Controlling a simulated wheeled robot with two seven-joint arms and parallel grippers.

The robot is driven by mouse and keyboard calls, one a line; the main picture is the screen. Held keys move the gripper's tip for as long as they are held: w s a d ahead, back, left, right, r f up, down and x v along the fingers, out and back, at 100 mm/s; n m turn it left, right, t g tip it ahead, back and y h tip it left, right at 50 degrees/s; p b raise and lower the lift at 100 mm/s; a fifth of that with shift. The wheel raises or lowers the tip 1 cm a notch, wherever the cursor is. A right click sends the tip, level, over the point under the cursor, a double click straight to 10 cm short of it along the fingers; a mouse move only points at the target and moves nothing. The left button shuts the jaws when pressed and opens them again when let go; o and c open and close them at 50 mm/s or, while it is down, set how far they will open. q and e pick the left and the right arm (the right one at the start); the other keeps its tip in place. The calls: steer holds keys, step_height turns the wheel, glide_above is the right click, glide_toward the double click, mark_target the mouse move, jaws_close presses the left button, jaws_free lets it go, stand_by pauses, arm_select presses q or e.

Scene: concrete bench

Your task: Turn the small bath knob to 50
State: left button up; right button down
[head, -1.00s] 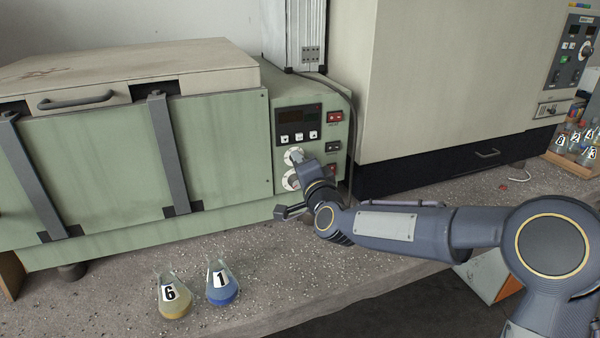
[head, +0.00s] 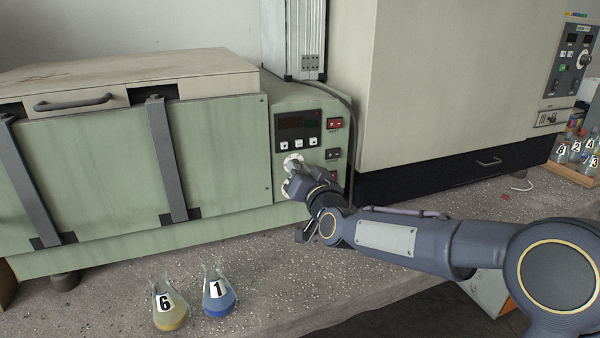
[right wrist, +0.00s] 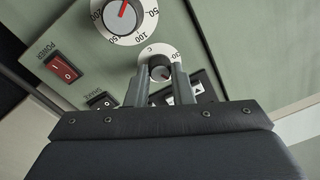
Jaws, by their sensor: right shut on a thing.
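The small bath knob (right wrist: 160,72) is dark and sits in a white dial ring with a 30 mark in the right wrist view. My right gripper (right wrist: 161,77) is shut on this knob, one finger on either side. The larger dial (right wrist: 122,14), with marks from 50 to 200 and a red pointer, lies beside it. My left gripper is not in view.
A red power switch (right wrist: 62,68) and small push buttons (head: 298,144) are close to the knob. Flasks 6 (head: 169,307) and 1 (head: 217,292) stand on the bench at the front. A tall beige cabinet (head: 455,80) rises right of the bath.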

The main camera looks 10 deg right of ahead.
steer(key=shift+f+n, duration=0.1)
steer(key=shift+n, duration=0.4)
steer(key=c, duration=1.3)
jaws_free()
steer(key=v, duration=0.8)
steer(key=shift+w, duration=0.1)
